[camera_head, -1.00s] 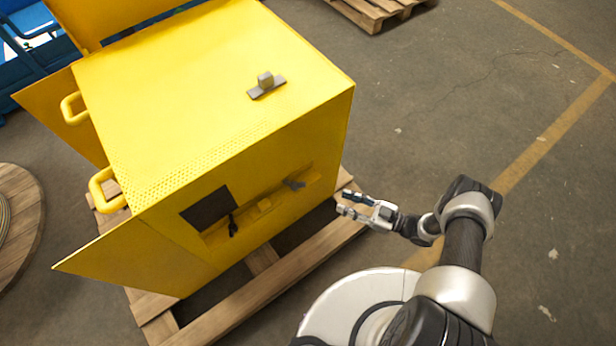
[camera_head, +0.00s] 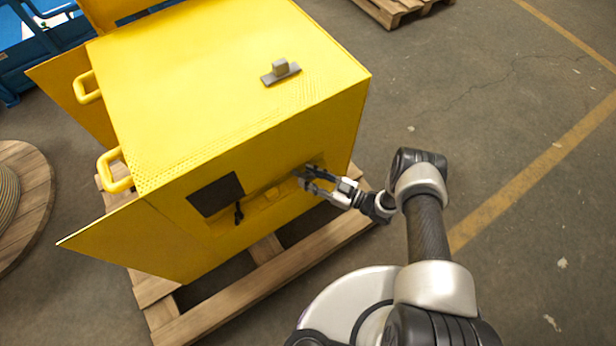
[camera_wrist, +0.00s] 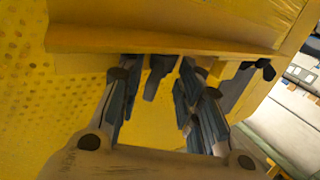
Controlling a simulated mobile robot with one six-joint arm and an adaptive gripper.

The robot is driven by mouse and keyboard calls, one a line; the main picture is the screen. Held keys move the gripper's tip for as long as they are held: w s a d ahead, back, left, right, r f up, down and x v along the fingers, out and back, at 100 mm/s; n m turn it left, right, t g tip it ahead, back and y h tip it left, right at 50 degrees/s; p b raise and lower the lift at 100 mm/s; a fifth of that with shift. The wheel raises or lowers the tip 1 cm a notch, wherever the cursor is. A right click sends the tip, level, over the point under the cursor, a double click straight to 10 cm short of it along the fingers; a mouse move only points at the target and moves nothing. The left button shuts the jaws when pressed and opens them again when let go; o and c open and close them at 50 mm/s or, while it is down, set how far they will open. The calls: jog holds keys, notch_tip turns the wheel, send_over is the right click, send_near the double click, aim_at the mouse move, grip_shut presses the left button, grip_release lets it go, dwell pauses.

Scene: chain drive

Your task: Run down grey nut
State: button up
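The yellow housing (camera_head: 235,95) stands on a wooden pallet, with a yellow ledge (camera_head: 270,194) on its front face. In the head view the grey part at the right of this ledge is mostly hidden by my gripper (camera_head: 303,179). In the wrist view, a dark grey piece (camera_wrist: 158,76), probably the grey nut, hangs below the yellow ledge (camera_wrist: 160,40). My gripper (camera_wrist: 160,100) is open, with fingers on either side of that piece. I cannot tell whether they touch it.
A dark square opening (camera_head: 215,195) and a small black handle (camera_head: 239,213) are left on the front face. A grey block on a plate (camera_head: 281,71) sits on top. The pallet (camera_head: 265,285) juts out in front. The floor at right is clear.

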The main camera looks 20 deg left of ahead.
jog(key=shift+w+a, duration=0.1)
jog(key=shift+a, duration=0.35)
jog(key=shift+c, duration=0.2)
grip_shut()
